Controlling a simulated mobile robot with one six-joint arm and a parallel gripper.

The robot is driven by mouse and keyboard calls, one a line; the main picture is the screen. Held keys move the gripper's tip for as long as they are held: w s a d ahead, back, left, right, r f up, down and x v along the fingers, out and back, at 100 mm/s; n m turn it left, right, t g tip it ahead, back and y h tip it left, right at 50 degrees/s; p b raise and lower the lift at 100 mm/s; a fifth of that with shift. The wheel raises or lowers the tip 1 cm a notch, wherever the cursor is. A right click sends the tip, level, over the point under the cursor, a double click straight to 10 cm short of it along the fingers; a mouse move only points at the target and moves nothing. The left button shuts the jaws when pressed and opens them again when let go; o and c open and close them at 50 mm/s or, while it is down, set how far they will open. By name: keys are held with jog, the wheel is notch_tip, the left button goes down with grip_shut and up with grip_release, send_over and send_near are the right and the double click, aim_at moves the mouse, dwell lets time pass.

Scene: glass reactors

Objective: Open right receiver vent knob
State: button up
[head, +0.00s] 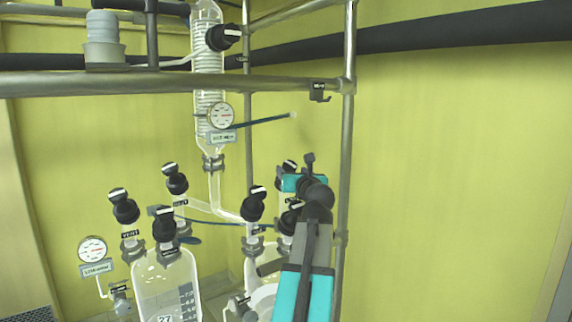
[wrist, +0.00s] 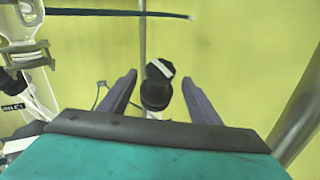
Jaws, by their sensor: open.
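A black knob (wrist: 157,88) with a white bar on its top sits between the two fingers of my gripper (wrist: 159,78) in the wrist view. The fingers are open, one on each side, and a gap shows on both sides of the knob. In the head view my teal wrist covers part of the right-hand knob group. A black knob (head: 289,168) with a white mark shows just behind it, and another knob (head: 291,216) is partly hidden lower down. I cannot read a label on the knob between my fingers.
Another black knob (head: 253,204) stands left of my arm. A metal frame post (head: 345,150) rises close to the right of my gripper. Open wall lies further right.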

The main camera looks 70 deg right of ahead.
aim_at(287, 165)
jog(key=shift+p+x, duration=1.25)
jog(key=shift+x, duration=2.95)
jog(key=c, duration=1.1)
